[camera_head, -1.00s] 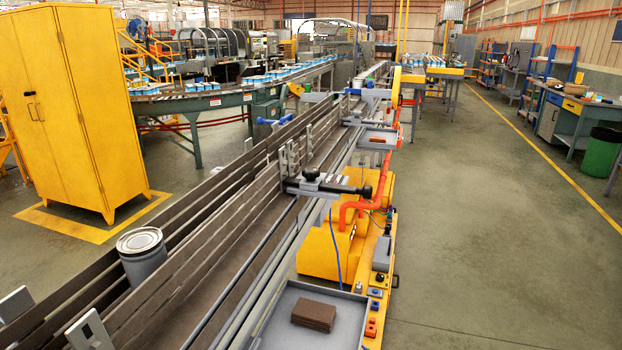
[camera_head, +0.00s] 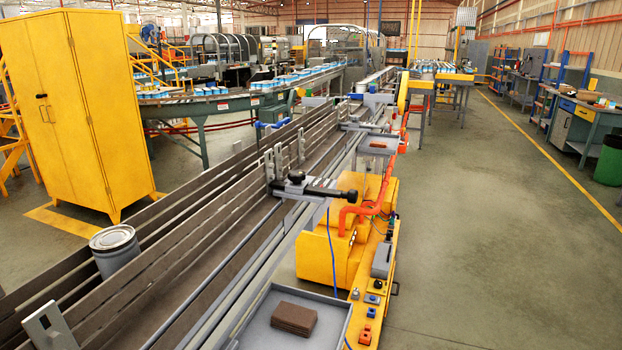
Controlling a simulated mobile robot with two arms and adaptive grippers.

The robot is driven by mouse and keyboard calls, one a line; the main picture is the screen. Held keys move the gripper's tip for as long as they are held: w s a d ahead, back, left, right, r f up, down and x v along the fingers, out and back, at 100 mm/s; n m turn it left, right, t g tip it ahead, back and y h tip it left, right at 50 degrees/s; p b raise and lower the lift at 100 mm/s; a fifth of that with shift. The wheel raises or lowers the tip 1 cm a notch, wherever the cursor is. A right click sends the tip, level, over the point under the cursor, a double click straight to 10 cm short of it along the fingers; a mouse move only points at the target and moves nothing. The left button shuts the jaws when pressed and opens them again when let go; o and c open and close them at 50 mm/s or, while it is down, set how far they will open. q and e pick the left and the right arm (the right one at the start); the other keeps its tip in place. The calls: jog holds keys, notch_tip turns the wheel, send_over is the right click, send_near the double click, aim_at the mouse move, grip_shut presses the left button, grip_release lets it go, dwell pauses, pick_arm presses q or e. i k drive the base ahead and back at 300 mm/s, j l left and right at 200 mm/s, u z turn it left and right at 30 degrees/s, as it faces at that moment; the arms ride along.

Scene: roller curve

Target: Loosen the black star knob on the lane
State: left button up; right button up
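The lane (camera_head: 196,268) is a long conveyor with brown side rails, running from the lower left towards the back. A grey clamp bracket sits on its right rail near the middle. A small black knob (camera_head: 296,177) stands on top of this bracket; its star shape is too small to make out. A black cylindrical handle (camera_head: 332,192) sticks out to the right beside it. Further along, a similar bracket (camera_head: 352,126) sits on the rail. Neither of my grippers is in view.
A grey can (camera_head: 114,250) stands between the left rails. A grey tray with a brown block (camera_head: 294,319) is at the lane's near right, beside a yellow machine (camera_head: 330,255). A yellow cabinet (camera_head: 80,110) stands left. The floor at right (camera_head: 480,230) is clear.

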aim_at(297, 176)
jog(key=l+u, duration=0.1)
jog(key=l, duration=1.2)
